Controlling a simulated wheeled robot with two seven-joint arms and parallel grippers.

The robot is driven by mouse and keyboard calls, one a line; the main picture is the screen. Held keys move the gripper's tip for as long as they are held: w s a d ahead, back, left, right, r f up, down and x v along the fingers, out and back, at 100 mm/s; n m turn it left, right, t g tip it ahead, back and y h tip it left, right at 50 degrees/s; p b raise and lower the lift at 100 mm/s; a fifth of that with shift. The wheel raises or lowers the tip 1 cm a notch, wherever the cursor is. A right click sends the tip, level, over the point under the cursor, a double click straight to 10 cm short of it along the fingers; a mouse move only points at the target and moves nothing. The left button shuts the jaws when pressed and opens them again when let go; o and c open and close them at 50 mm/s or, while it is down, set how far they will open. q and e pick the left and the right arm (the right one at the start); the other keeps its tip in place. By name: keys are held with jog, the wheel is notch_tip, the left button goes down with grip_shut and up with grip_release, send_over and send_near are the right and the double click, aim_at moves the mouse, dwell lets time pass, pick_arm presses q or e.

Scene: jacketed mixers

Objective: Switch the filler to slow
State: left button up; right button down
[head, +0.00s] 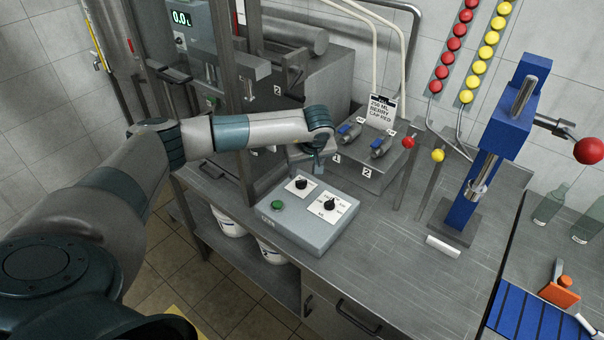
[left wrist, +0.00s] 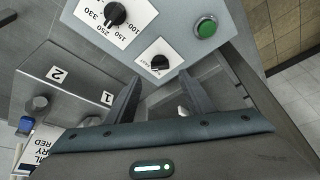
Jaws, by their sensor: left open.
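The filler's grey control box (head: 300,238) sits on the steel bench. On its top are a small black knob (head: 301,184) on a white plate, a larger black volume knob (head: 330,204) and a green button (head: 277,205). My left gripper (head: 318,168) is above and just behind the box in the head view. In the left wrist view its two fingers (left wrist: 158,95) are apart and empty, pointing toward the small knob (left wrist: 160,62), which stands clear of them. The small knob's lettering is too small to read surely. My right gripper is not in view.
A blue lever press (head: 500,130) stands to the right. Steel uprights rise left of the gripper. The bench right of the box is mostly clear.

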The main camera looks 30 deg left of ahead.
aim_at(301, 181)
pick_arm(q)
jog(key=p+x, duration=0.2)
jog(key=x, duration=0.4)
jog(key=shift+a+f, duration=0.15)
jog(key=shift+f, duration=0.15)
jog(key=shift+w, duration=0.1)
jog(key=c, duration=1)
